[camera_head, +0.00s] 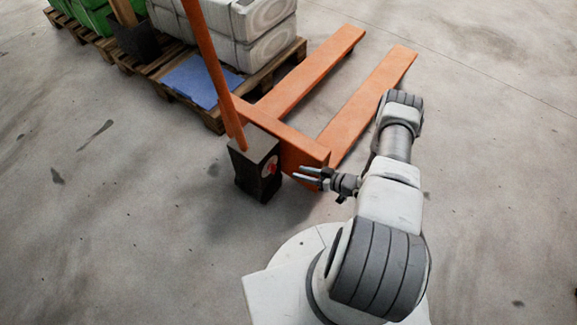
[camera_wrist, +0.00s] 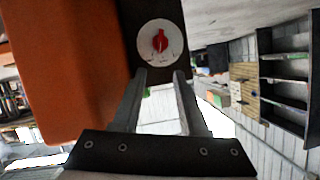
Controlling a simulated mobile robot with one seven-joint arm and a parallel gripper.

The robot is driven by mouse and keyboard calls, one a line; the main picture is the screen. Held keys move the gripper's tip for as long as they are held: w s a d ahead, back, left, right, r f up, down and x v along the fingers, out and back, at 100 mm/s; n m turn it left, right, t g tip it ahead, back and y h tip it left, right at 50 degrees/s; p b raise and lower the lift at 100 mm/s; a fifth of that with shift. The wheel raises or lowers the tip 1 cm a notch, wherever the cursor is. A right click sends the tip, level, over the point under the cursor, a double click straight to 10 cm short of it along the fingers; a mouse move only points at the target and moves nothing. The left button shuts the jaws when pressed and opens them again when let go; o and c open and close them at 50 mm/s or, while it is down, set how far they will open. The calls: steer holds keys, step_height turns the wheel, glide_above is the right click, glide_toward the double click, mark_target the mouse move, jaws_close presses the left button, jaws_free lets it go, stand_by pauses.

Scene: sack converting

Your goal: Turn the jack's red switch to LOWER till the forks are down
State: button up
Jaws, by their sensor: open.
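The orange pallet jack (camera_head: 303,150) stands on the floor with its two forks stretching to the upper right. Its dark pump block (camera_head: 256,165) carries the red switch (camera_head: 272,168) on the side facing my gripper. In the wrist view the red switch (camera_wrist: 160,41) sits upright on a round white dial (camera_wrist: 147,52); the dial's lettering is too small to read. My gripper (camera_head: 308,176) is open and empty, a short way to the right of the switch. In the wrist view its fingers (camera_wrist: 160,76) point at the dial, with the switch ahead between them, apparently untouched.
The jack's orange body (camera_wrist: 70,65) is close on the left in the wrist view. Wooden pallets (camera_head: 265,75) with wrapped white sacks (camera_head: 262,45) and a blue sheet (camera_head: 203,80) stand behind. The jack's handle (camera_head: 208,60) rises from the block. Floor in front is clear.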

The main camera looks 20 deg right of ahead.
steer(key=p+v, duration=0.1)
steer(key=v, duration=0.5)
steer(key=shift+w, duration=0.1)
